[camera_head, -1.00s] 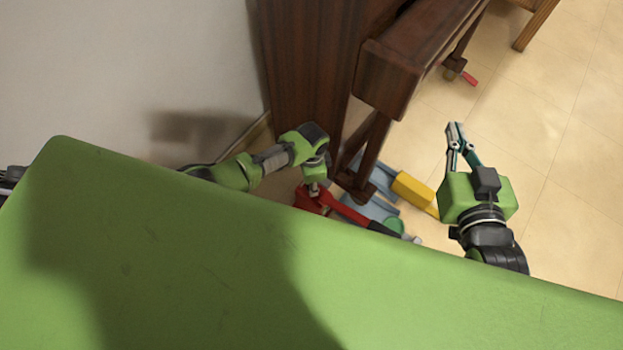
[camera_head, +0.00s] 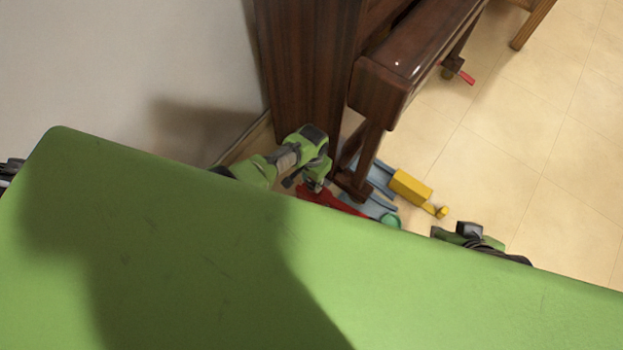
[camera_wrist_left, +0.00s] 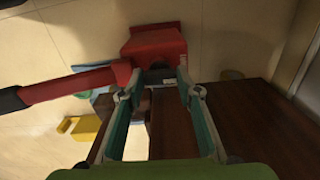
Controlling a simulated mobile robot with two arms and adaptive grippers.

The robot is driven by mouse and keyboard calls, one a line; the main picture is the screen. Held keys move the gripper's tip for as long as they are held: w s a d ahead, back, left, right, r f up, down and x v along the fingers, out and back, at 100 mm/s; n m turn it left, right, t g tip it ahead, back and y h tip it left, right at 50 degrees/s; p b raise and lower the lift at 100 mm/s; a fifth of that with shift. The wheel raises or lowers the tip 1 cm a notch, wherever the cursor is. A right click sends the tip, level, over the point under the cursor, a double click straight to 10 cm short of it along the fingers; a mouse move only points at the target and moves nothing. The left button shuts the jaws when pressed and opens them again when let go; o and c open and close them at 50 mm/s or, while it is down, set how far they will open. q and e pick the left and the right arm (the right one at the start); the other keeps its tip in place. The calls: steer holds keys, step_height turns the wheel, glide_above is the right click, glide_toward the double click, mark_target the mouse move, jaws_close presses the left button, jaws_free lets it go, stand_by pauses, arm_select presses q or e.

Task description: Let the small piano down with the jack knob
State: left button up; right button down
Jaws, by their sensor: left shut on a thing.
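The dark brown piano (camera_head: 310,60) stands by the wall, with its keyboard part (camera_head: 410,55) jutting out on a leg. A red jack (camera_head: 330,198) with a long red, black-ended handle sits low at the piano's near end; it also shows in the left wrist view (camera_wrist_left: 155,42). My left gripper (camera_head: 313,186) is over the jack. In the left wrist view its fingers (camera_wrist_left: 158,82) are at the jack's near side, shut on the jack knob, which is mostly hidden between them. My right gripper (camera_head: 470,236) is at the right; its jaws are hidden.
A yellow block-like part (camera_head: 410,187) and blue parts (camera_head: 380,205) lie on the floor by the piano leg. Another red handle (camera_head: 465,76) shows under the keyboard's far end. The white wall (camera_head: 150,60) is at left. Tiled floor (camera_head: 530,140) at right is clear.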

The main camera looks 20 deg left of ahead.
mark_target(312, 183)
arm_select(q)
steer(key=shift+d, duration=0.1)
stand_by(0.4)
steer(key=o, duration=1.1)
steer(key=shift+o, duration=0.2)
steer(key=shift+r, duration=0.1)
step_height(312, 183, up, 12)
